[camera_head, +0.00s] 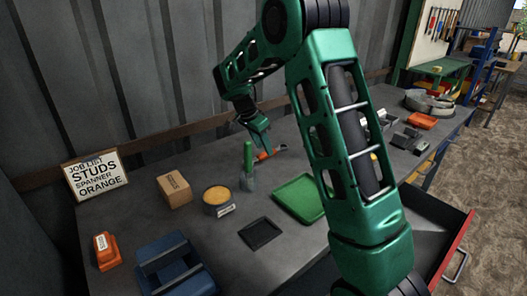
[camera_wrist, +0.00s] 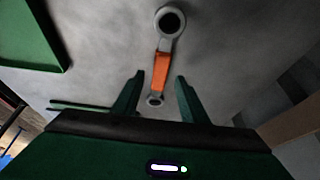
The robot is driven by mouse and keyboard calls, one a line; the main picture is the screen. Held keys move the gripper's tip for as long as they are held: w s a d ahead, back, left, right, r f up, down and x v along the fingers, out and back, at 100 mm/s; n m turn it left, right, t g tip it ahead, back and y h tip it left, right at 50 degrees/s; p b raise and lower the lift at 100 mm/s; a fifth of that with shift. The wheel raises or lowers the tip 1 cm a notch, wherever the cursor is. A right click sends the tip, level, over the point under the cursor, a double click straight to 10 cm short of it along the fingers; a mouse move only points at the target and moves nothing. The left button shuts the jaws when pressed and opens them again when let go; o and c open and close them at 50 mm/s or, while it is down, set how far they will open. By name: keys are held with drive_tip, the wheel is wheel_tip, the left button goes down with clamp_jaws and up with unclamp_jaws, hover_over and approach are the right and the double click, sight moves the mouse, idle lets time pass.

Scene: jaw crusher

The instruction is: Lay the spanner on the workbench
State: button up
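The spanner (camera_wrist: 161,70) has an orange handle and grey ring ends; it appears to lie on the grey workbench (camera_wrist: 235,45). In the head view the spanner (camera_head: 268,154) is just under my gripper (camera_head: 262,144), towards the back of the workbench (camera_head: 225,250). In the wrist view my gripper (camera_wrist: 160,76) is open. Its two fingers stand either side of the handle's lower part and the smaller ring, with a gap on each side. The large ring is beyond the fingertips. Nothing is gripped.
A green tray (camera_head: 297,199) is right of the spanner, and an upright green-handled item (camera_head: 248,160) is close on its left. An open drawer (camera_head: 455,245) juts out right.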

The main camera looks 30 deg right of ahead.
drive_tip(key=v, duration=0.9)
drive_tip(key=shift+r, duration=0.3)
drive_tip(key=s+d+r+n+y, duration=0.15)
drive_tip(key=s+d, duration=0.25)
drive_tip(key=s, duration=0.6)
drive_tip(key=s+d+r+n, duration=0.2)
drive_tip(key=s+d+n, duration=0.15)
drive_tip(key=s, duration=0.75)
drive_tip(key=s+a+f+n+y, duration=0.1)
drive_tip(key=s+f+n, duration=0.1)
drive_tip(key=s, duration=0.9)
drive_tip(key=s+a+f+n+y, duration=0.2)
drive_tip(key=s+f, duration=0.2)
drive_tip(key=s, duration=0.7)
drive_tip(key=shift+s+g, duration=0.4)
